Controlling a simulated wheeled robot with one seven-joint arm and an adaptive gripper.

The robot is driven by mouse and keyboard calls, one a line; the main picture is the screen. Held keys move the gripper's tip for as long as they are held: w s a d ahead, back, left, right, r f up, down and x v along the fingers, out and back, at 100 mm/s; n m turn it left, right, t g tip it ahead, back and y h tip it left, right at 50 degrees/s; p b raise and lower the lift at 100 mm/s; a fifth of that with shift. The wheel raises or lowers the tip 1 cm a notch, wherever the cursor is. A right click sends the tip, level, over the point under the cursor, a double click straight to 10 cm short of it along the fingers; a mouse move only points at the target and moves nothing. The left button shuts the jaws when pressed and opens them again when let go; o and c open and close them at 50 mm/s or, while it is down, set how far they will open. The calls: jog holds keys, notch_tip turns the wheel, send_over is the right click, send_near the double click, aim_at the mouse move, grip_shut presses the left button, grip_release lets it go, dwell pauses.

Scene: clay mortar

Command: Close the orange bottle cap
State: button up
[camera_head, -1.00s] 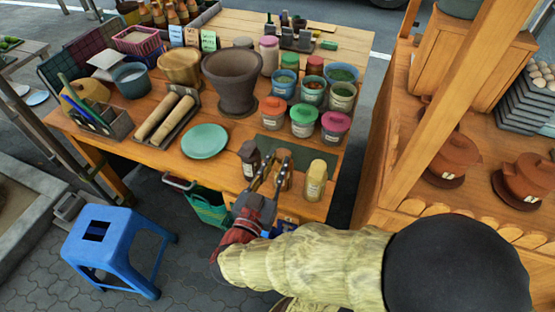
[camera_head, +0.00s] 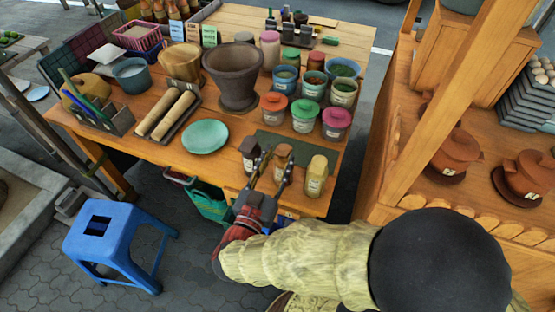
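An orange-brown capped bottle (camera_head: 283,151) stands upright near the table's front edge, between a dark bottle (camera_head: 249,148) and a yellow bottle (camera_head: 317,175). Its lower part is partly hidden by my gripper. My gripper (camera_head: 274,164) is in front of it with its two fingers spread apart and pointing towards the bottles. I see nothing held between them. I cannot tell whether a finger touches a bottle. A jar with an orange lid (camera_head: 273,102) stands farther back, beside jars with a green lid (camera_head: 305,108) and a pink lid (camera_head: 337,117).
A dark green mat (camera_head: 268,139) lies behind the bottles. A teal plate (camera_head: 205,136), rolling pins (camera_head: 166,117) and a dark mortar (camera_head: 235,74) are to the left. A blue stool (camera_head: 118,240) stands on the floor. A wooden stall (camera_head: 408,140) borders the right.

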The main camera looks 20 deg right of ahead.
jog(key=v, duration=1.2)
jog(key=shift+c, duration=0.3)
